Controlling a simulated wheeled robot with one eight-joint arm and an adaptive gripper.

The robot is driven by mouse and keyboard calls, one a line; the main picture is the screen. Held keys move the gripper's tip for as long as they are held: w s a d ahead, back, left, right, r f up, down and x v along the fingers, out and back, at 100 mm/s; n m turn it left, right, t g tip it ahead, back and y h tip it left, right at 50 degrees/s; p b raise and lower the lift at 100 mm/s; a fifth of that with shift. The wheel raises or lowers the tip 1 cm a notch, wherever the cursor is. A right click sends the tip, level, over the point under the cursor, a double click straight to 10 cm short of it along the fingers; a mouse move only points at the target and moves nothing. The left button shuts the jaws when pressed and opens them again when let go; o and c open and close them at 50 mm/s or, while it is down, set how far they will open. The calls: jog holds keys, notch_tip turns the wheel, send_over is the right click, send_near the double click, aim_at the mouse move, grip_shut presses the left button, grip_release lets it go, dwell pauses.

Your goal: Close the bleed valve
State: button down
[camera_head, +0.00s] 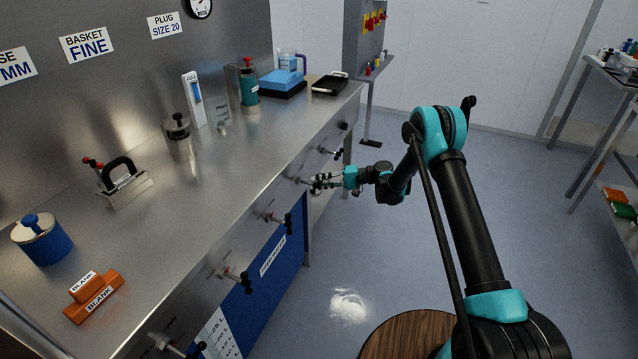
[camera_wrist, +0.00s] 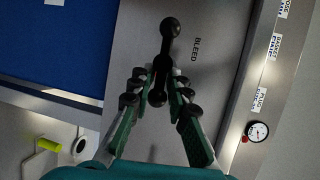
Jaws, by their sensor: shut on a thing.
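The bleed valve handle (camera_wrist: 165,58) is a dark bar with ball ends, on the steel front panel beside the word BLEED (camera_wrist: 196,49) in the wrist view. It runs nearly along the picture's vertical, leaning slightly to the right at the top. My gripper (camera_wrist: 158,88) is shut on the lower end of this handle, with a finger on each side of the bar. In the head view my gripper (camera_head: 326,181) is at the bench's front face, and its fingers largely hide the valve there.
Other valve handles (camera_head: 276,218) (camera_head: 237,277) stick out along the same front face, with one more (camera_head: 331,152) farther back. A blue panel (camera_head: 272,270) is below. The steel bench top (camera_head: 235,180) holds vessels and tools. The floor (camera_head: 400,250) right of the bench is largely clear.

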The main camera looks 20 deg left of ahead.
jog(key=shift+d+f, duration=0.1)
jog(key=shift+f, duration=0.05)
jog(key=c, duration=1.6)
grip_release()
jog(key=v, duration=1.2)
